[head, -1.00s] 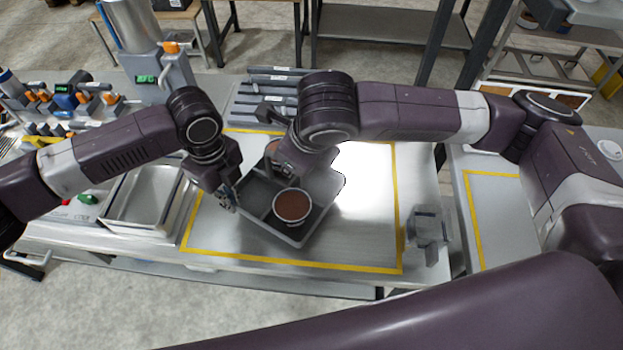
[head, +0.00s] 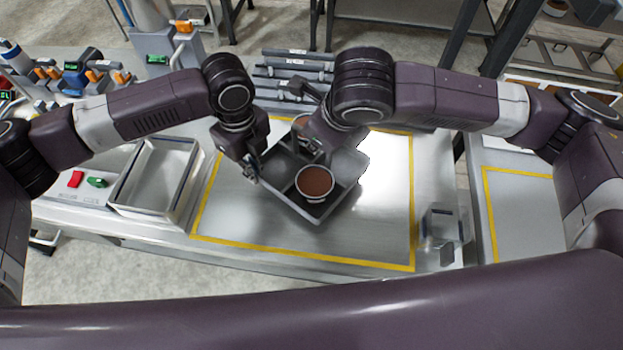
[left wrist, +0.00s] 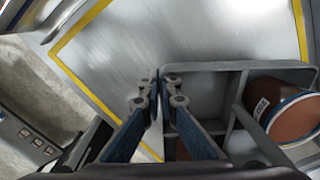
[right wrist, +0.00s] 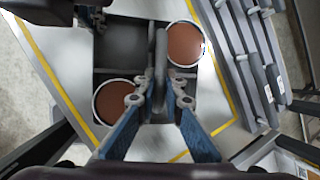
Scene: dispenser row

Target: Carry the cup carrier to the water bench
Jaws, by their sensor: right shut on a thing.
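The cup carrier (head: 290,207) is a dark grey divided tray over the metal bench, inside a yellow outline. One brown-filled cup (head: 315,181) sits in its near compartment. A second cup (head: 301,122) sits at the back, partly hidden by my right gripper. My right gripper (right wrist: 161,88) is shut on the carrier's central handle (right wrist: 160,45), between the cups. My left gripper (head: 252,178) is at the carrier's left corner; in the left wrist view its fingers (left wrist: 160,92) pinch the side wall. Whether the carrier clears the bench is hard to tell.
A metal tray (head: 190,143) stands left of the outline. A small clear-sided block (head: 440,226) stands to the right. Grey bars (head: 290,68) lie behind the carrier. A gap separates this bench from another yellow-outlined bench (head: 520,185) at right. The outline's front right is bare.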

